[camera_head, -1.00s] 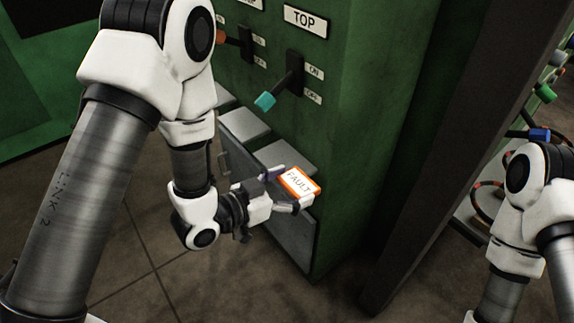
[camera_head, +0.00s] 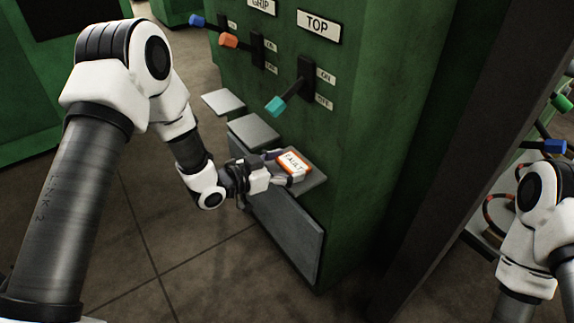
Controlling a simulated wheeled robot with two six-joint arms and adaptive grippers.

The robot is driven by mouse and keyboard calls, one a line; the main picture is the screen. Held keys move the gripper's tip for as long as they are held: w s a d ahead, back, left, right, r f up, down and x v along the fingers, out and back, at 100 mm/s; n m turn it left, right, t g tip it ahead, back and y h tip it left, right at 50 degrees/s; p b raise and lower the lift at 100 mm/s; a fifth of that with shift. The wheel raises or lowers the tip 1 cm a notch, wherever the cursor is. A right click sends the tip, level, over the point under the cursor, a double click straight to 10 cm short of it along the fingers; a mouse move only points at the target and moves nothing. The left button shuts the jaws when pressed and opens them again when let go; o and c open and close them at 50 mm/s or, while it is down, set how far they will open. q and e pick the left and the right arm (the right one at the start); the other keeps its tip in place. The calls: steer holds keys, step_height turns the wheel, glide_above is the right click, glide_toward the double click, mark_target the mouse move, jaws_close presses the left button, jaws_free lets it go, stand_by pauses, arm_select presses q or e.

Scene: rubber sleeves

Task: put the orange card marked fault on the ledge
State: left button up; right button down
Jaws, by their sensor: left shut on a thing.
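The orange-edged card (camera_head: 291,162), with a white face reading FAULT, is in my left gripper (camera_head: 285,168). The left gripper is shut on it, at the card's left side. The card is over the grey ledge (camera_head: 318,178) below the TOP label, and parts of that ledge show around it. I cannot tell whether the card touches the ledge. My right arm shows at the right edge, but its gripper is out of view.
Two more grey ledges, a middle one (camera_head: 254,131) and a far one (camera_head: 223,102), stick out of the green cabinet (camera_head: 385,110). A teal-tipped lever (camera_head: 276,105) and an orange-tipped lever (camera_head: 229,40) jut out above them. A dark post (camera_head: 480,130) stands to the right.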

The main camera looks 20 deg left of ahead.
arm_select(q)
steer(key=o, duration=0.9)
steer(key=shift+f, duration=0.15)
steer(key=shift+r, duration=0.3)
steer(key=p+v, duration=0.3)
steer(key=v, duration=0.8)
steer(key=s+f+n+g+y, duration=0.6)
steer(key=s+f+g+y, duration=0.15)
steer(key=s+f, duration=1.15)
steer(key=s+a+f+n+g+y, duration=0.1)
steer(key=s+f+g, duration=0.3)
steer(key=s, duration=0.4)
steer(key=shift+s+f+n+g+y, duration=0.4)
steer(key=shift+f+n+y, duration=0.25)
steer(key=shift+y, duration=0.1)
steer(key=shift+a, duration=0.1)
